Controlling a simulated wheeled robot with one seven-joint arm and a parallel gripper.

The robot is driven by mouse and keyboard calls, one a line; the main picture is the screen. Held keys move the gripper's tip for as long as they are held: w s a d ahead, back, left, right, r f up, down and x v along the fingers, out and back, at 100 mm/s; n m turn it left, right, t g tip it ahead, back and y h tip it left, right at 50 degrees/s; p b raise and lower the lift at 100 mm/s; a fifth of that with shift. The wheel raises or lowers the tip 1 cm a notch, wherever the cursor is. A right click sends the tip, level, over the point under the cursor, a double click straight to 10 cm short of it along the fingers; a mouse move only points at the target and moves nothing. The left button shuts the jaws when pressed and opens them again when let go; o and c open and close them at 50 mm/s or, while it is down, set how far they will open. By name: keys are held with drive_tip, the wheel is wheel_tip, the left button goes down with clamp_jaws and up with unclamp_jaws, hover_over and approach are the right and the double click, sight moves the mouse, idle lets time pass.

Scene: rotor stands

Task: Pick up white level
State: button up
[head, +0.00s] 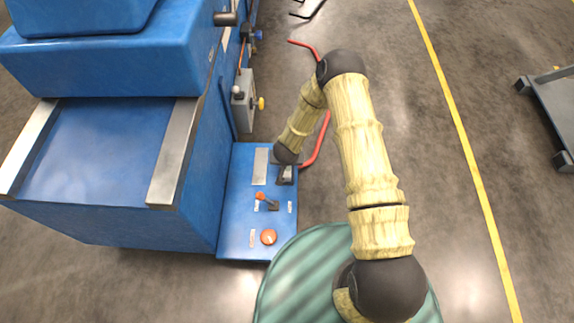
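I cannot make out a white level for certain. My gripper (285,178) points down over the far right part of a blue control panel (235,205). Its dark fingers are small and partly hidden by my wrist, so I cannot tell whether they are open or shut, or what lies beneath them. A flat light-grey plate (261,166) is on the panel just left of my gripper. An orange-tipped lever (266,200) and a round orange button (268,237) are nearer, with small whitish label plates beside them.
A large blue machine (100,65) with metal rails stands at the left. A grey box (244,105) with knobs is behind the panel. A bent red bar (318,145) lies behind my arm. The floor is open up to the yellow line (460,125); a grey cart (550,100) stands far right.

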drive_tip(key=shift+c, duration=0.3)
drive_tip(key=c, duration=1.1)
drive_tip(key=shift+r, duration=0.1)
wheel_tip(320, 180, up, 10)
drive_tip(key=p, duration=0.5)
